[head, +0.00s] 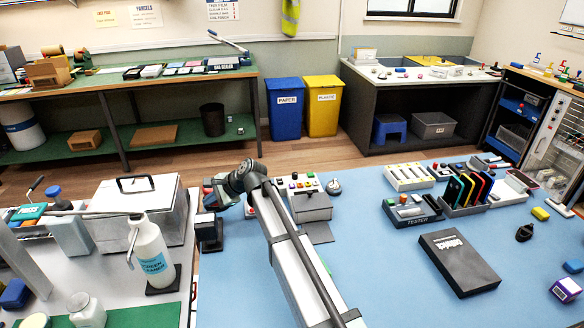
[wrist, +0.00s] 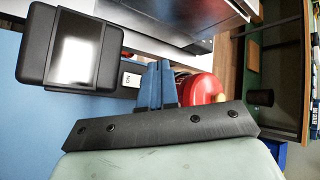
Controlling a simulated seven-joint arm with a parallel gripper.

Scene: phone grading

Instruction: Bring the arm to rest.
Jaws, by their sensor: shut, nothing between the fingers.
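My gripper (wrist: 157,82) shows in the wrist view as two blue fingers close together above a dark bar. It is shut and holds nothing. In the head view my arm reaches from the bottom edge up to the middle of the picture, bent at a dark joint. The fingers cannot be made out there. In the wrist view a black device with a grey screen (wrist: 75,52) is left of the fingers, apart from them. A red rounded thing (wrist: 207,88) shows just behind and right of the fingers.
A blue mat (head: 375,265) covers the right worktop, with a dark box (head: 459,263), a phone rack (head: 467,190) and small trays on it. On the left bench stand a spray bottle (head: 152,252) and a grey lidded box (head: 140,210). The mat between arm and dark box is clear.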

